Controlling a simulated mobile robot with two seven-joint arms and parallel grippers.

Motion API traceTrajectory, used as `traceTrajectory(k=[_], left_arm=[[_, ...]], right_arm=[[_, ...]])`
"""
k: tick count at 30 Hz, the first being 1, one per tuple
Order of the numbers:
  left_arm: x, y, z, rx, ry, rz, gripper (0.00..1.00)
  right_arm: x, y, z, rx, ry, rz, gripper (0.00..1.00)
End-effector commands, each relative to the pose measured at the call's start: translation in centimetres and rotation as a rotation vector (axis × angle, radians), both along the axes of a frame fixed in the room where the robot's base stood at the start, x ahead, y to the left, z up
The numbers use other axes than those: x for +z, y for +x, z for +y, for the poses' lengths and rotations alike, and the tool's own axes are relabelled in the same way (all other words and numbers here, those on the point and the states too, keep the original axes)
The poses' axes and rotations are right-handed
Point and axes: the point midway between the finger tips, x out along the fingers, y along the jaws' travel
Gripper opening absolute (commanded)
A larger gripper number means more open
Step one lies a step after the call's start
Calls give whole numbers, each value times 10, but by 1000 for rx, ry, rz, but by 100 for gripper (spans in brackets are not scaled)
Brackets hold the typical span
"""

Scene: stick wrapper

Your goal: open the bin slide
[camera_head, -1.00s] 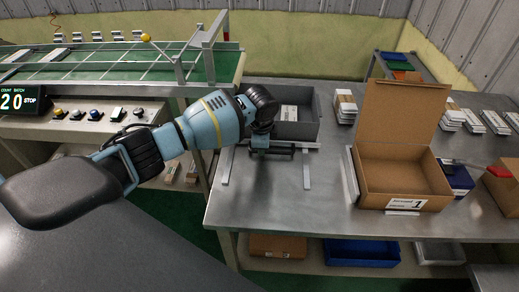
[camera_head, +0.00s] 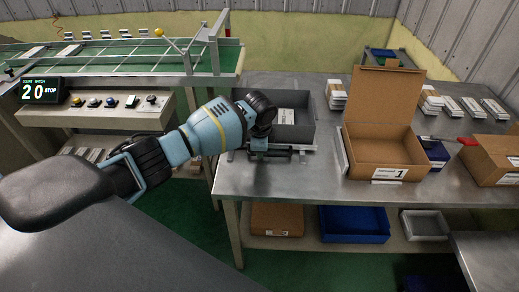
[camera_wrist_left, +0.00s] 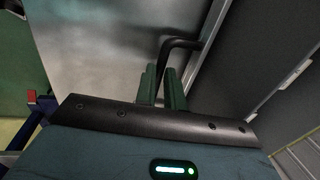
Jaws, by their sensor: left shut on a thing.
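The dark grey bin (camera_head: 305,129) sits on the worktable with a white label or pack inside it. A black bar handle (camera_head: 283,154) runs along its front, and it also shows in the left wrist view (camera_wrist_left: 182,43). My left gripper (camera_head: 259,148) is at the left part of this handle, shut on it. In the left wrist view the green fingers (camera_wrist_left: 162,76) are close together at the handle's bar. My forearm and wrist hide the bin's left side. My right gripper is in neither view.
An open cardboard box (camera_head: 385,150) stands right of the bin. The steel worktable (camera_head: 320,190) is bare in front. A conveyor with a control panel (camera_head: 95,112) lies at left. A blue tray (camera_head: 352,224) sits on the lower shelf.

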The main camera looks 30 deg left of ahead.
Motion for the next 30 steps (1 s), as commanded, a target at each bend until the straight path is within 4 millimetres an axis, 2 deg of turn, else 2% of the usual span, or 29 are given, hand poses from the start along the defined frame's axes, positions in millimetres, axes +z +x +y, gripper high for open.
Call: traceTrajectory(k=[13,14,18,26,30], left_arm=[[0,0,1,0,2,1,0],[0,0,1,0,1,0,14],[0,0,0,0,1,0,33],[1,0,0,0,0,-1,33],[10,-1,0,0,0,-4,33]], right_arm=[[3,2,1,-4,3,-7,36],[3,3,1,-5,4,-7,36],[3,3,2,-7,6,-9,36],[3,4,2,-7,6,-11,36],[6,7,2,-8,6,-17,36]])
